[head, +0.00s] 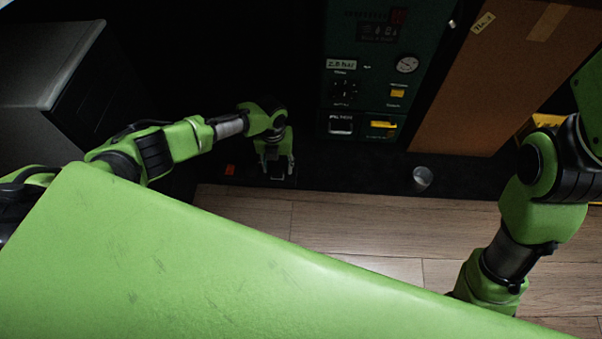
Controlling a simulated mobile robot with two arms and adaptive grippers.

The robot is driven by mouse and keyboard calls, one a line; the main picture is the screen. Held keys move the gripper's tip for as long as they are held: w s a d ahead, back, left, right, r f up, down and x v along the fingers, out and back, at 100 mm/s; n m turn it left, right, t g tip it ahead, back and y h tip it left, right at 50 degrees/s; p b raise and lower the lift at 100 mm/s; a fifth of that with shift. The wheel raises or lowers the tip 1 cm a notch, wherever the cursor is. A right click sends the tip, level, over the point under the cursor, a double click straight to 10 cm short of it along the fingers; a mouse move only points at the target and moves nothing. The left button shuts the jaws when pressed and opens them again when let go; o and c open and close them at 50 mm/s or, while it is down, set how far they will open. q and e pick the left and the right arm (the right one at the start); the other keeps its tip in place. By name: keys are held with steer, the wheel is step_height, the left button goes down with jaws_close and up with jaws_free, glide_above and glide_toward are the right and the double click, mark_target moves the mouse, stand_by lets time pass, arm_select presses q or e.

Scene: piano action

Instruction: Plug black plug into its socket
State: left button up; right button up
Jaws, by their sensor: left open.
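My left gripper (277,168) reaches in from the left and points down, low beside the dark green machine panel. Its fingers are apart over a dark surface. A small dark item with a pale edge (277,178) shows just below the fingertips; I cannot tell whether it is the black plug. On the lower panel, a black square fitting (341,125) sits left of a yellow one (383,125); the black one looks like a socket, though its details are too small to read. My right arm comes down at the right, and its gripper is hidden behind my green body.
The green panel (350,83) carries a gauge (407,65) and small yellow parts. A brown board (480,105) leans right of it. A small red item (230,170) lies left of my left gripper, and a metal cup-like object (422,177) stands right. Wooden floor (330,220) is clear.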

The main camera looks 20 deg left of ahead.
arm_select(q)
steer(key=shift+r, duration=0.45)
step_height(320, 180, up, 3)
steer(key=p, duration=0.2)
steer(key=shift+p, duration=0.4)
steer(key=s+d+f, duration=0.1)
steer(key=s+d, duration=0.4)
steer(key=d, duration=0.8)
steer(key=s+d, duration=0.4)
steer(key=d, duration=0.8)
steer(key=r+p, duration=0.1)
steer(key=r, duration=0.1)
steer(key=r+p, duration=0.1)
steer(key=r, duration=0.1)
steer(key=shift+s+d+r+p, duration=0.1)
steer(key=shift+s+r+p, duration=0.1)
steer(key=shift+r+p, duration=0.2)
